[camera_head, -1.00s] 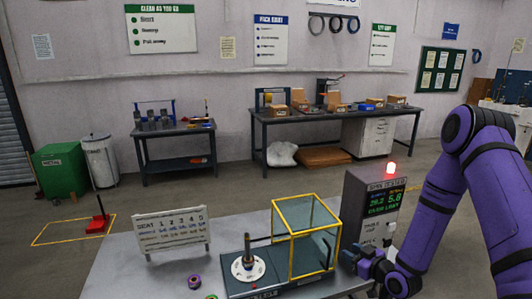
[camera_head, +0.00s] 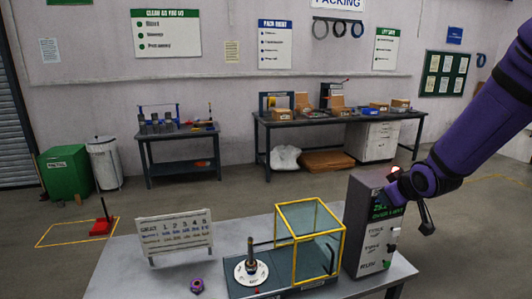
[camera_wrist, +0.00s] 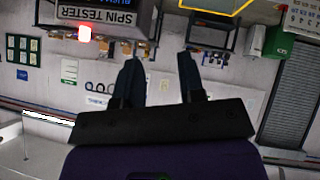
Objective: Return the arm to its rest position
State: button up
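My purple arm (camera_head: 475,125) reaches in from the right edge of the head view. My gripper (camera_head: 409,207) is at its end, raised in front of the upper part of the spin tester (camera_head: 368,232) and partly hiding its display and lit red lamp. In the wrist view, my gripper (camera_wrist: 159,62) has its two dark fingers well apart with nothing between them. The tester's top (camera_wrist: 100,14) and glowing red lamp (camera_wrist: 84,34) show at the upper left there. I cannot tell whether the gripper touches the tester.
The bench (camera_head: 125,262) carries a yellow-framed clear guard (camera_head: 310,240), a spindle with a white disc (camera_head: 251,270), a purple ring (camera_head: 197,285) and a white numbered board (camera_head: 174,235). Two work tables stand by the back wall. Open floor lies between.

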jog(key=s+r+m+g+h, duration=0.2)
jog(key=s+r+m, duration=0.1)
jog(key=s+r, duration=0.9)
jog(key=s+a+r+m+g, duration=0.1)
jog(key=s, duration=0.8)
jog(key=s+a+r+m+g+y, duration=0.1)
jog(key=s+r, duration=0.1)
jog(key=s, duration=0.8)
jog(key=shift+a, duration=0.35)
